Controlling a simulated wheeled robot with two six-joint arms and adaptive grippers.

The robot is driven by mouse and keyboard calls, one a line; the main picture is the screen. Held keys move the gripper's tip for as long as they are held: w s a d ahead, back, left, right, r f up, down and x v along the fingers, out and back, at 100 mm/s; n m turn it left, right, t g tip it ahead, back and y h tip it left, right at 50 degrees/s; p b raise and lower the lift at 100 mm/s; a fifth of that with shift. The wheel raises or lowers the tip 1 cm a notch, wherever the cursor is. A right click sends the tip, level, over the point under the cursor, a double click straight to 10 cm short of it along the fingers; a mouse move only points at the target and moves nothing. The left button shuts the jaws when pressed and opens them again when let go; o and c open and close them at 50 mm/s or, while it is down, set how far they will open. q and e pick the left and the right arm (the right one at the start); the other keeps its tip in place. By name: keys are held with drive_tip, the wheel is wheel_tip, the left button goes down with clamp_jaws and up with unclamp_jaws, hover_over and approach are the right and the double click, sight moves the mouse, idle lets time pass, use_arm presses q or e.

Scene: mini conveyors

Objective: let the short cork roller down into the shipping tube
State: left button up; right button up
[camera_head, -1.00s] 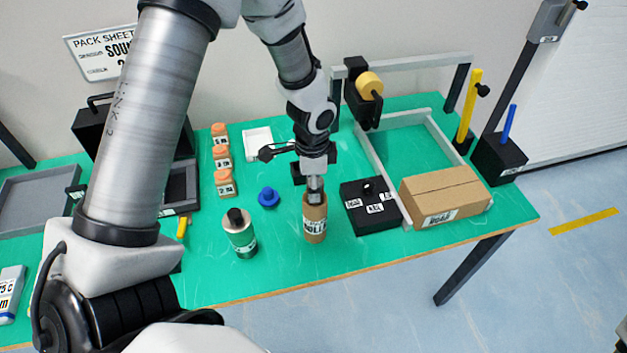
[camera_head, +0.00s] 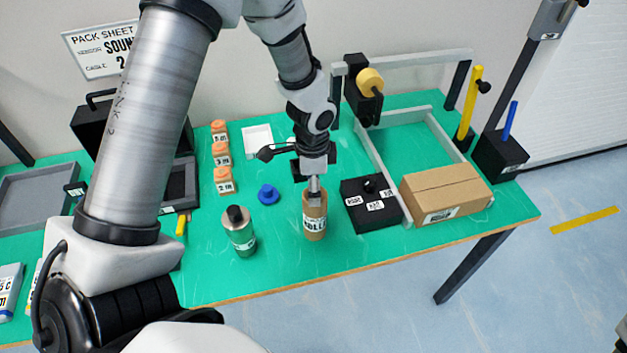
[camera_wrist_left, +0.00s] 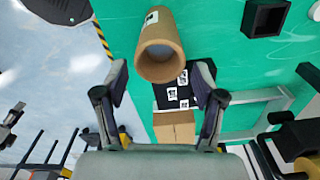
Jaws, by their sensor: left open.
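The shipping tube, a brown cardboard cylinder (camera_head: 315,222) with a white label, stands upright near the table's front edge in the head view. In the left wrist view its round open mouth (camera_wrist_left: 160,58) faces the camera. My left gripper (camera_head: 314,190) points down at the tube's top. In the wrist view the left gripper (camera_wrist_left: 160,80) is open, its fingers apart on either side of the mouth, and nothing shows held between them. I cannot tell a separate cork roller; the inside of the mouth is tan and grey and its depth is unclear. My right gripper is not in view.
A green-grey canister (camera_head: 239,238) and a blue knobbed cap (camera_head: 268,195) stand left of the tube. A black block (camera_head: 366,212) and a cardboard box (camera_head: 440,192) lie to the right. Several orange-topped pieces (camera_head: 222,154) stand behind left. Green mat in front is clear.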

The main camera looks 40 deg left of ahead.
use_arm(q)
wheel_tip(320, 180, up, 12)
idle(0.3)
drive_tip(key=shift+s+f, duration=0.1)
drive_tip(key=shift+s, duration=0.05)
idle(0.7)
